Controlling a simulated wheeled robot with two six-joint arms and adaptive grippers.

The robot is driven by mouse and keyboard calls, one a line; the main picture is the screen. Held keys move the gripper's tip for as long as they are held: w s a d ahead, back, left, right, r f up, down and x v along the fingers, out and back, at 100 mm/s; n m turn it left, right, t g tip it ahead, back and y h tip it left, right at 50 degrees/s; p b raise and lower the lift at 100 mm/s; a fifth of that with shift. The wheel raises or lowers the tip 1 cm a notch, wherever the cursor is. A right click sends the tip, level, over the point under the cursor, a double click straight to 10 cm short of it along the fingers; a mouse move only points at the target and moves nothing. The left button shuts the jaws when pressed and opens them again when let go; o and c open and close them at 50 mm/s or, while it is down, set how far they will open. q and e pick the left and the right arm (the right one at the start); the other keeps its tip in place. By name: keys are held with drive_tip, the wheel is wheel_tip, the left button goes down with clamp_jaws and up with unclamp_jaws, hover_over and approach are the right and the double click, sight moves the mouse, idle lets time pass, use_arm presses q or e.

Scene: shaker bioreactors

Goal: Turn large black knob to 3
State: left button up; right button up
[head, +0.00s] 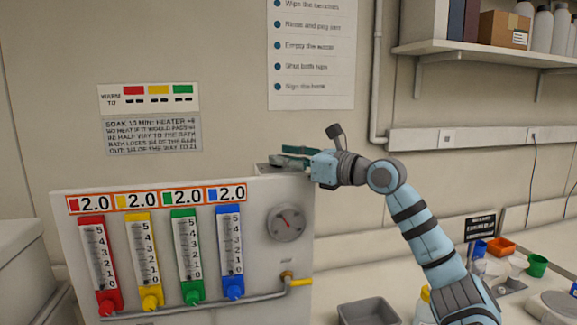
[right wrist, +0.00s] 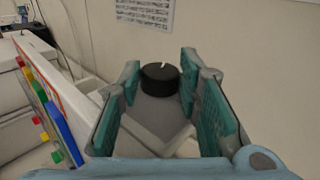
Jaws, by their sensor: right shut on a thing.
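A large black knob (right wrist: 160,79) with a short white mark on its top shows in the right wrist view, on a grey surface between my fingers. My right gripper (head: 287,158) is at the top of the panel's right end, its teal finger pads one on each side of the knob, shut on it. In the head view the knob is hidden by the gripper. No numbers around the knob can be read. My left gripper is in neither view.
The light panel (head: 260,250) carries red, yellow, green and blue tubes under signs reading 2.0, a round gauge (head: 286,222) and a yellow valve handle (head: 301,282). A grey tray (head: 368,312) and small coloured cups lie on the bench to the right.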

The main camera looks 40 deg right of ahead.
drive_tip(key=shift+f, duration=0.1)
drive_tip(key=o, duration=1.1)
drive_tip(key=shift+w, duration=0.1)
wheel_tip(320, 180, up, 10)
drive_tip(key=shift+r, duration=0.1)
